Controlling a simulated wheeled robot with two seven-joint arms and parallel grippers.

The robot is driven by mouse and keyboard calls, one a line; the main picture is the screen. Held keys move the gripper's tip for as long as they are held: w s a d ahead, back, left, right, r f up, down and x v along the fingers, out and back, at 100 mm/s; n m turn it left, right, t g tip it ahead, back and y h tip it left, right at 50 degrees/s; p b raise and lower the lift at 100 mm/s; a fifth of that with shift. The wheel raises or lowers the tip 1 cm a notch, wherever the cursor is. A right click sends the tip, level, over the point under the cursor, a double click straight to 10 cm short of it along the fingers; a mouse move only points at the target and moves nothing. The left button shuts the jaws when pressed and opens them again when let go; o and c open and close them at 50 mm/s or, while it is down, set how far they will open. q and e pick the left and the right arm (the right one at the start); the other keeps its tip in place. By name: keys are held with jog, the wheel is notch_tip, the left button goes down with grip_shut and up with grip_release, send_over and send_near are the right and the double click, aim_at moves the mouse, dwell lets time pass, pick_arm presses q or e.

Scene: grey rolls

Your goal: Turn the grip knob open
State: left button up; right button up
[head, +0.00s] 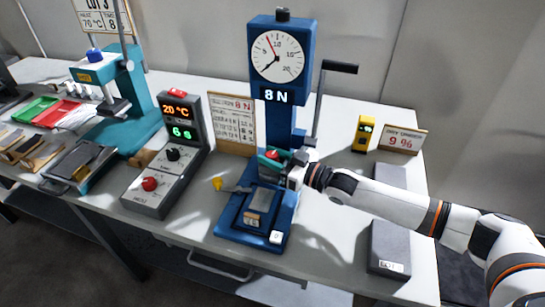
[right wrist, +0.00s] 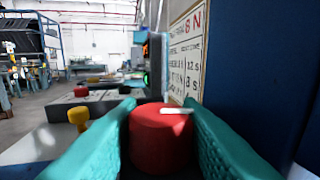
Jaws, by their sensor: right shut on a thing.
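The grip knob is a red cylinder (right wrist: 160,138) with a white mark on its top, seen between my two teal fingers in the right wrist view. In the head view only a bit of its red top (head: 271,154) shows, at the front of the blue test stand (head: 285,90). My right gripper (head: 277,157) reaches in from the right and is shut on the knob, one finger on each side. My left gripper is not in view.
A grey control box (head: 150,195) with a red and a black knob stands left of the stand. A yellow knob (head: 217,184) sticks out at the stand's left. A lever (head: 338,67) rises at its right. A yellow device (head: 363,134) and grey blocks (head: 388,248) are at the right.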

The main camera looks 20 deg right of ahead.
jog(key=o, duration=1)
jog(key=shift+c, duration=0.2)
jog(key=v, duration=1.1)
jog(key=shift+f+b, duration=0.1)
jog(key=shift+b, duration=0.25)
jog(key=shift+s+d, duration=0.35)
